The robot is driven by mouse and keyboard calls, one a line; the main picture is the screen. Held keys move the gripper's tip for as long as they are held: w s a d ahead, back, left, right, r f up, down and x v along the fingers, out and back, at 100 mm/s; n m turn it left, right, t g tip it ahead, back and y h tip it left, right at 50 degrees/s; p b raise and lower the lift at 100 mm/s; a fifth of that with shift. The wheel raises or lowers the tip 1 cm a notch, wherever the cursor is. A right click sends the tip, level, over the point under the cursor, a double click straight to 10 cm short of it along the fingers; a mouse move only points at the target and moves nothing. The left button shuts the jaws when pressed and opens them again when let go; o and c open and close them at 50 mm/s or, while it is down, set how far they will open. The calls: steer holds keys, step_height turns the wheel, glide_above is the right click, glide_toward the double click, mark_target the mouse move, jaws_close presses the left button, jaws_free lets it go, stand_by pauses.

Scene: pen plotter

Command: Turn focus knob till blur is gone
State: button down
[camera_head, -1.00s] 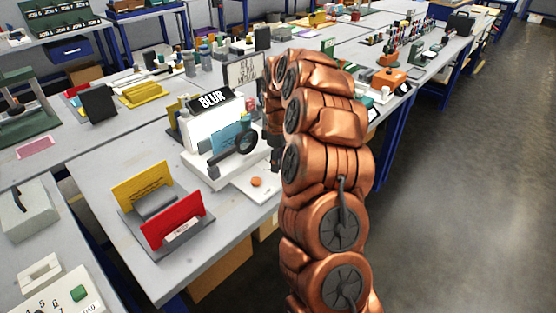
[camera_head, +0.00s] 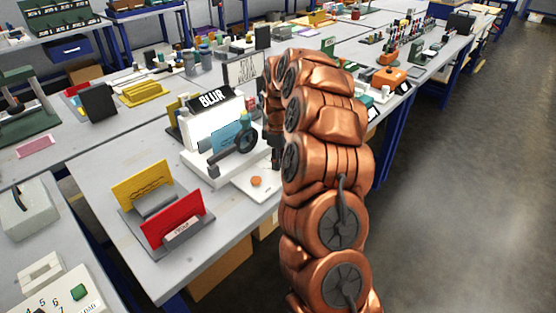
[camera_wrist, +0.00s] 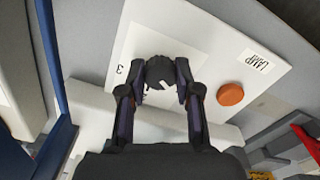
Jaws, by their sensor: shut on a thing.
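A white device (camera_head: 205,130) carries a black sign (camera_head: 211,98) reading BLUR, a blue part and a dark ring on an arm (camera_head: 246,140). In the wrist view, a dark round knob (camera_wrist: 160,70) with a white mark stands on the white base plate (camera_wrist: 200,40), near a printed 3. My gripper (camera_wrist: 161,93) is shut on the knob, one finger on each side. In the head view, my gripper (camera_head: 276,158) shows partly beside my arm, over the right of the base plate. The knob is hidden there.
An orange button (camera_wrist: 230,94) sits beside a LAMP label (camera_wrist: 257,60), close to my right finger; the button shows in the head view (camera_head: 256,181) too. A holder with yellow (camera_head: 142,184) and red plates (camera_head: 172,218) stands at front left. The bench front between is clear.

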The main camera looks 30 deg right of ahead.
steer(key=shift+f+m+b, duration=0.15)
steer(key=shift+m+b, duration=0.55)
steer(key=shift+m, duration=0.3)
steer(key=m+b, duration=0.2)
steer(key=m, duration=0.1)
steer(key=shift+m, duration=0.3)
steer(key=m+b, duration=0.2)
steer(key=m, duration=0.3)
steer(key=shift+m, duration=0.7)
steer(key=c, duration=0.8)
jaws_free()
